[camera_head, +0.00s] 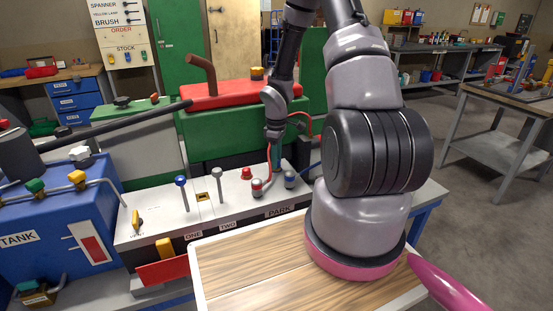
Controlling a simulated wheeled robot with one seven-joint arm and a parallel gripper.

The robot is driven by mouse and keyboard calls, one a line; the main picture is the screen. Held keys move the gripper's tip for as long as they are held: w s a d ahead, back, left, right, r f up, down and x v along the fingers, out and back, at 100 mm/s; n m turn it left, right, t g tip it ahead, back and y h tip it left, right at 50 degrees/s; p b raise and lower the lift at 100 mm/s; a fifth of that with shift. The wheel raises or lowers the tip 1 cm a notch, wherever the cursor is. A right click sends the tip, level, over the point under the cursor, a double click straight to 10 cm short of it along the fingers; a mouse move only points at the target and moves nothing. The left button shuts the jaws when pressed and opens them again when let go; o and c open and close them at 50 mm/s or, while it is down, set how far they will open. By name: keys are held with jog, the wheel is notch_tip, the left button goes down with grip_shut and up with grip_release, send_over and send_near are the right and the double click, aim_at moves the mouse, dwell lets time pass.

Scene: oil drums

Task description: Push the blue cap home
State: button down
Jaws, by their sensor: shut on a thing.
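My gripper (275,141) points down over the grey-topped bench panel, near the "PARK" label. It is small in the picture, and its fingers are hard to make out. It appears shut on a dark teal piece (277,158) just below it. I cannot tell whether this piece is the blue cap or whether it touches the panel. A grey fitting (290,179) with a blue hose stands just right of it. A blue-knobbed lever (181,181) stands upright farther left on the panel.
A red cap (246,173) and a grey fitting with a red hose (262,187) stand close left of my gripper. The blue tank (62,237) is at left. A wooden board (245,280) lies in front, mostly bare.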

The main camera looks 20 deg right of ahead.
jog(key=shift+f, duration=0.3)
jog(key=shift+c, duration=2.2)
grip_release()
jog(key=shift+r, duration=0.1)
notch_tip(320, 180, up, 22)
jog(key=s+m+t+h, duration=0.1)
jog(key=s+m+t, duration=0.1)
jog(key=s+m, duration=0.1)
jog(key=s+a+r+m+t+y, duration=0.1)
jog(key=s+a+r+m, duration=0.3)
jog(key=s+r, duration=0.5)
jog(key=s+a+r+m+t+y, duration=0.2)
jog(key=s+a+r+m+t, duration=0.2)
jog(key=r, duration=0.7)
jog(key=s+m, duration=0.2)
jog(key=s, duration=0.2)
jog(key=shift+s+r+m, duration=0.2)
jog(key=shift+s+m, duration=0.1)
jog(key=shift+s, duration=0.1)
